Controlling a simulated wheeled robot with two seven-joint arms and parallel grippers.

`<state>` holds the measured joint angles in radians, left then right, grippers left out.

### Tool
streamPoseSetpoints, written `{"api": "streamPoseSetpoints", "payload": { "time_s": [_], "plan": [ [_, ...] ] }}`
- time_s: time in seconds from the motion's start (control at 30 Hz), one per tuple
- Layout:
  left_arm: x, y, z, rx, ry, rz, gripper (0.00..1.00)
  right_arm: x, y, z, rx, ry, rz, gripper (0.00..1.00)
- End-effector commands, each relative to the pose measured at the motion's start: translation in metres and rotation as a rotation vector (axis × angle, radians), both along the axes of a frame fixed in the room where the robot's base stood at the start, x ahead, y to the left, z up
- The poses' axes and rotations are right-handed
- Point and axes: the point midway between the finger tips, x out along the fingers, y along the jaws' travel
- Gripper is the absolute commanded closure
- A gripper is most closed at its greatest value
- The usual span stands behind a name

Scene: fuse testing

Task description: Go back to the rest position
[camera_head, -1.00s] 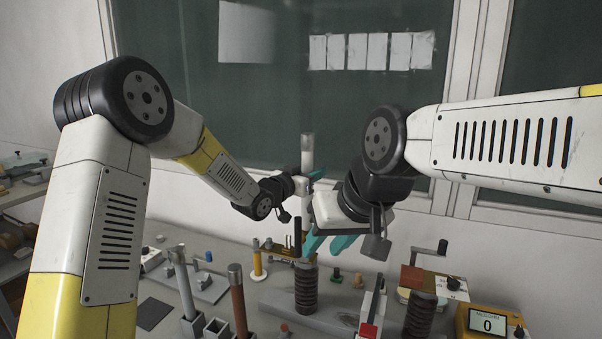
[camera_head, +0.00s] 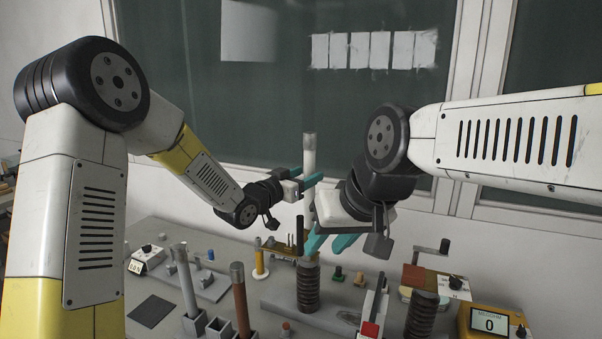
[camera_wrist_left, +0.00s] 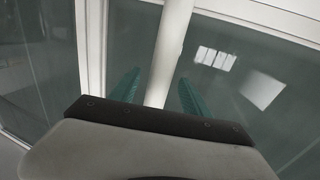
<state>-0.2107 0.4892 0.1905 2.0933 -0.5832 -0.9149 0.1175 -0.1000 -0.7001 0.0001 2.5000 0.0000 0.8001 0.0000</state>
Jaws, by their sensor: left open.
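My left gripper (camera_head: 306,178) is open in front of the dark board, above the bench. Its two teal fingers are apart. A tall white tube with a grey top (camera_head: 309,150) stands upright close by the fingers; its lower part is hidden behind my right gripper. In the left wrist view the white tube (camera_wrist_left: 172,40) runs between or just beyond the open fingers (camera_wrist_left: 160,90); I cannot tell whether they touch it. My right gripper (camera_head: 330,243) hangs lower, nearer the bench, with its teal fingers apart and nothing visible between them.
The bench holds a brown tube (camera_head: 240,300), a grey tube (camera_head: 186,280), dark ribbed insulators (camera_head: 308,288), a yellow meter reading 0 (camera_head: 490,322), a small meter (camera_head: 146,260) and a crank device (camera_head: 430,275). A dark mat (camera_head: 151,311) lies at left. The board (camera_head: 270,100) is behind.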

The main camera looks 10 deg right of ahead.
Motion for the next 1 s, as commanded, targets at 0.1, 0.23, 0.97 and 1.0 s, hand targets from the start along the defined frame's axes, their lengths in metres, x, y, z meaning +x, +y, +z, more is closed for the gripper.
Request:
{"api": "streamPoseSetpoints", "payload": {
  "time_s": [0.1, 0.23, 0.97, 1.0],
  "plan": [
    [-0.011, 0.013, 0.000, 0.001, 0.000, 0.000, 0.45, 0.000, 0.000, 0.000, 0.000, 0.000, 0.000, 0.64],
    [-0.016, 0.019, 0.000, 0.000, 0.000, 0.000, 0.45, 0.000, 0.000, 0.000, 0.000, 0.000, 0.000, 0.64],
    [-0.067, 0.204, 0.033, 0.319, 0.324, 0.445, 0.45, 0.000, 0.000, 0.000, 0.000, 0.000, 0.000, 0.64],
    [-0.083, 0.223, 0.032, 0.336, 0.376, 0.483, 0.45, 0.000, 0.000, 0.000, 0.000, 0.000, 0.000, 0.64]
  ]
}}
